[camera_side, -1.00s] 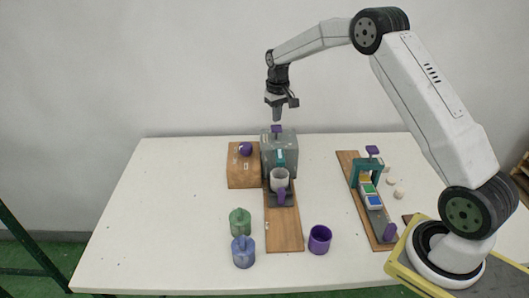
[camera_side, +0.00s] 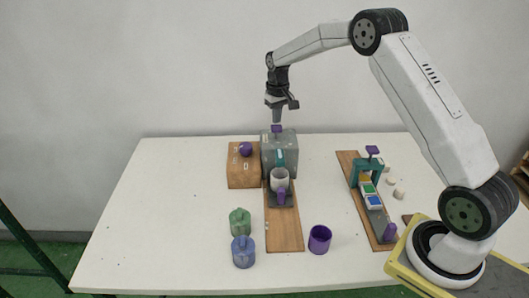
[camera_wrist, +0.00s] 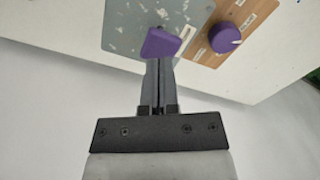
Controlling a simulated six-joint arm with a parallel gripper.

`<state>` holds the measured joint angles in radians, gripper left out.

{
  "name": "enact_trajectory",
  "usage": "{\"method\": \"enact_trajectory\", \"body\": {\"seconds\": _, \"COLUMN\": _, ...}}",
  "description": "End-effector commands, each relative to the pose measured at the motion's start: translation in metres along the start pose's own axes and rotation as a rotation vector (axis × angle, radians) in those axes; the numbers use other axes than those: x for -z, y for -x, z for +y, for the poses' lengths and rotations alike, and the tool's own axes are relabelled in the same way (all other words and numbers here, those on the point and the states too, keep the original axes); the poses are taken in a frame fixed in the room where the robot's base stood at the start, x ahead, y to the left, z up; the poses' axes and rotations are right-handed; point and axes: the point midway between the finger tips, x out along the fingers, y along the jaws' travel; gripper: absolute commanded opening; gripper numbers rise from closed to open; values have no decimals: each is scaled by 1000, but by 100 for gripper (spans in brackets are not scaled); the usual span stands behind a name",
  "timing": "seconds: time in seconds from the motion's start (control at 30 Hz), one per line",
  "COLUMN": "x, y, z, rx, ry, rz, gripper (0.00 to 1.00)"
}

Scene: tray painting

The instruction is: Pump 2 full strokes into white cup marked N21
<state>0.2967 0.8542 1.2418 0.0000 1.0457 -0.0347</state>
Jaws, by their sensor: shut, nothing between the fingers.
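My gripper (camera_side: 275,119) is shut and empty, pointing down just above the purple pump head of the grey dispenser. In the wrist view my fingertips (camera_wrist: 159,62) overlap the edge of the purple pump head (camera_wrist: 161,42); I cannot tell if they touch it. The grey dispenser box (camera_side: 279,140) stands at the back of a wooden board. A white cup (camera_side: 279,180) sits under its teal spout, on a dark carriage with a purple handle (camera_side: 282,196). The mark on the cup is not legible.
A wooden block with a purple knob (camera_side: 245,149) stands left of the dispenser. Green (camera_side: 240,222) and blue (camera_side: 243,252) cups and a purple cup (camera_side: 319,239) stand in front. A second board with a teal frame (camera_side: 367,175) is at right.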

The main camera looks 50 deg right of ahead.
Motion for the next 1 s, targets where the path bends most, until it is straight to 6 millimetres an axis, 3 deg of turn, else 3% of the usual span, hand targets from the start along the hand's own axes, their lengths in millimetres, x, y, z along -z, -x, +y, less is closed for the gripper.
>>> {"method": "enact_trajectory", "body": {"seconds": 1.0, "x": 0, "y": -22, "z": 0, "rx": 0, "ry": 0, "rz": 0, "gripper": 0}}
